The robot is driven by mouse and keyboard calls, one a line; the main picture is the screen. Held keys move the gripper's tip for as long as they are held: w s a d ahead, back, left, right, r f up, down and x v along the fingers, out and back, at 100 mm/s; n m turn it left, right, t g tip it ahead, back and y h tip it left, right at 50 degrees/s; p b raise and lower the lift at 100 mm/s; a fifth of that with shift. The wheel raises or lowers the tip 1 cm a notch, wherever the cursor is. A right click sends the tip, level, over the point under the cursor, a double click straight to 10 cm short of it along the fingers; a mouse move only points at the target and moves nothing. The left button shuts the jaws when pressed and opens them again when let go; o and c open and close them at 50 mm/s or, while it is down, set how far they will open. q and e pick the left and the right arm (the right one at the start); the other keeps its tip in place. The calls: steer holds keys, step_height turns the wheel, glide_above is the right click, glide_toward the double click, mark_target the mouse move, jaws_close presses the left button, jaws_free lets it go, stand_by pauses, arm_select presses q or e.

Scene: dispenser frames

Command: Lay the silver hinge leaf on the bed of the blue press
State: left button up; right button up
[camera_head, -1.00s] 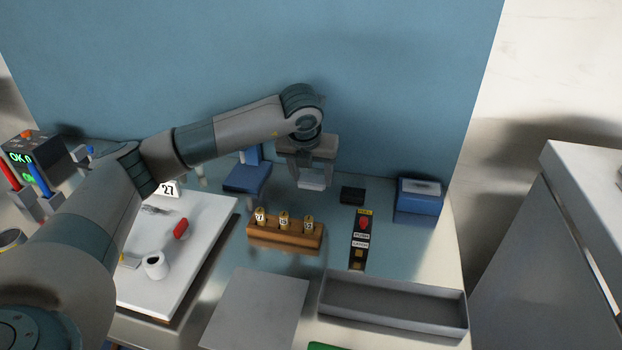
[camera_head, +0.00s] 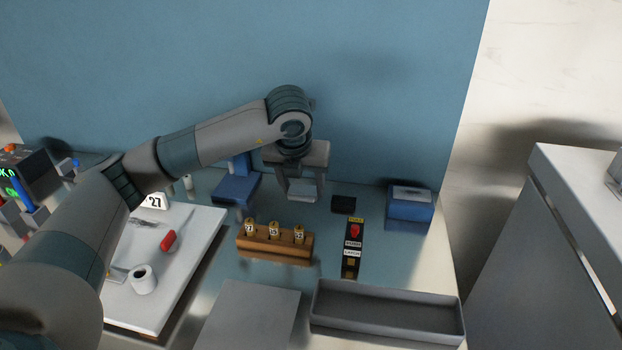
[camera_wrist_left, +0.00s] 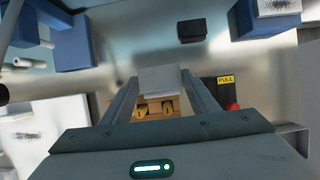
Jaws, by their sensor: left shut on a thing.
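My left gripper (camera_head: 303,197) is shut on the silver hinge leaf (camera_head: 304,185), a small flat grey plate held between its fingers. In the left wrist view the leaf (camera_wrist_left: 160,79) sits at the fingertips of the gripper (camera_wrist_left: 162,88). The gripper is above the back of the bench, to the right of the blue press (camera_head: 236,188) and apart from it. My arm partly hides the press's upper part. In the left wrist view, a blue body that appears to be the press (camera_wrist_left: 75,48) is at upper left. My right gripper is not in view.
A wooden rack (camera_head: 272,246) with numbered brass pieces stands in front of the gripper. To its right are a black block (camera_head: 343,204), a PULL-labelled strip (camera_head: 351,250) and a blue box with a grey top (camera_head: 409,208). A grey tray (camera_head: 388,312) lies in front.

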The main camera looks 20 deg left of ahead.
arm_select(q)
steer(key=shift+d, duration=0.1)
steer(key=m, duration=0.1)
steer(key=s+d+m+h, duration=0.1)
steer(key=m, duration=0.1)
steer(key=f+m+h, duration=0.1)
steer(key=shift+s+d+m, duration=0.3)
steer(key=shift+s+m, duration=0.05)
steer(key=shift+m, duration=0.05)
steer(key=m, duration=0.1)
steer(key=s+d+m+h, duration=0.1)
steer(key=m, duration=0.1)
steer(key=m+h, duration=0.1)
steer(key=m, duration=0.1)
steer(key=shift+s+d+f+g, duration=0.35)
steer(key=shift+f+g, duration=0.05)
steer(key=s+d+m+g+y, duration=0.1)
steer(key=s+d+m+g, duration=0.2)
steer(key=m, duration=1.1)
steer(key=s+d+m+g+y, duration=0.1)
steer(key=s+d+m+g, duration=0.2)
steer(key=m, duration=1.2)
steer(key=s+g, duration=0.2)
steer(key=s, duration=0.2)
steer(key=shift+d+r+y, duration=0.25)
steer(key=shift+r+y, duration=0.05)
steer(key=shift+y, duration=0.1)
steer(key=shift+s, duration=0.15)
